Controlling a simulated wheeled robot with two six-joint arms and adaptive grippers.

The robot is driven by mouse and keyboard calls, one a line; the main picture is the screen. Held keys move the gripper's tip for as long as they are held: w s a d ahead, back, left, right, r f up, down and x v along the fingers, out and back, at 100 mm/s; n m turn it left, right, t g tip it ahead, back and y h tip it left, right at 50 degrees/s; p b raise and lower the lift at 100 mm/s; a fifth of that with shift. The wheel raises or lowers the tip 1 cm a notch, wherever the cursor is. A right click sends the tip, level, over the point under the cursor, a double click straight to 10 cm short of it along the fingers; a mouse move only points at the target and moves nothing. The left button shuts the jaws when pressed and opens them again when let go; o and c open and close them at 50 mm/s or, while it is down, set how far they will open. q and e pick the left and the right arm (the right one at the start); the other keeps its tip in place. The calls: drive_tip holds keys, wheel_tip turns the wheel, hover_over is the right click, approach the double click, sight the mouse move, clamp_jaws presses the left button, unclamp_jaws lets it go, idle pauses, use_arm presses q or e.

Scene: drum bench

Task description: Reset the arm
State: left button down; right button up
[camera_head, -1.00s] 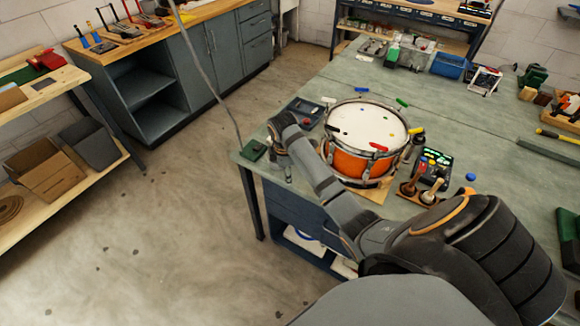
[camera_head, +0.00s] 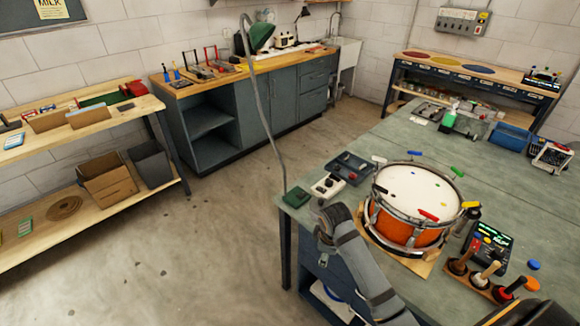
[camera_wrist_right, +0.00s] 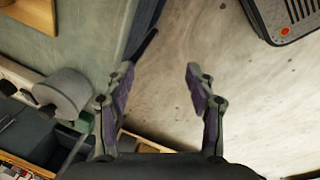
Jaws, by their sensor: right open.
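My right arm (camera_head: 362,262) comes in from the lower right of the head view. Its far end is bent beside the near left corner of the workbench, in front of the drum. I cannot make out its fingers there. In the right wrist view my right gripper (camera_wrist_right: 160,80) is open, with nothing between its fingers. It points over the concrete floor, beside the dark edge of the bench. My left gripper is not in view.
The workbench (camera_head: 395,140) bears an orange drum (camera_head: 405,235), a small dark device (camera_head: 487,247) and wooden-handled tools (camera_head: 485,275) in a holder. Shelves are at left. The floor (camera_head: 180,260) between is clear.

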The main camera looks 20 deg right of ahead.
drive_tip(key=s+d+f+m, duration=0.15)
drive_tip(key=s+f, duration=0.35)
drive_tip(key=f, duration=0.8)
drive_tip(key=s+f+m, duration=0.3)
drive_tip(key=s+f, duration=0.2)
drive_tip(key=f, duration=0.7)
drive_tip(key=s+f+m, duration=0.1)
drive_tip(key=s+f, duration=0.3)
drive_tip(key=s, duration=0.4)
drive_tip(key=s+a+f+m, duration=0.1)
drive_tip(key=s+f+m, duration=0.1)
drive_tip(key=s+f, duration=0.3)
drive_tip(key=s+a+f+m, duration=0.1)
drive_tip(key=s+f, duration=0.4)
drive_tip(key=s, duration=0.6)
drive_tip(key=shift+s+f+g, duration=0.15)
drive_tip(key=shift+s+g, duration=0.15)
drive_tip(key=shift+g, duration=0.1)
drive_tip(key=shift+c, duration=0.3)
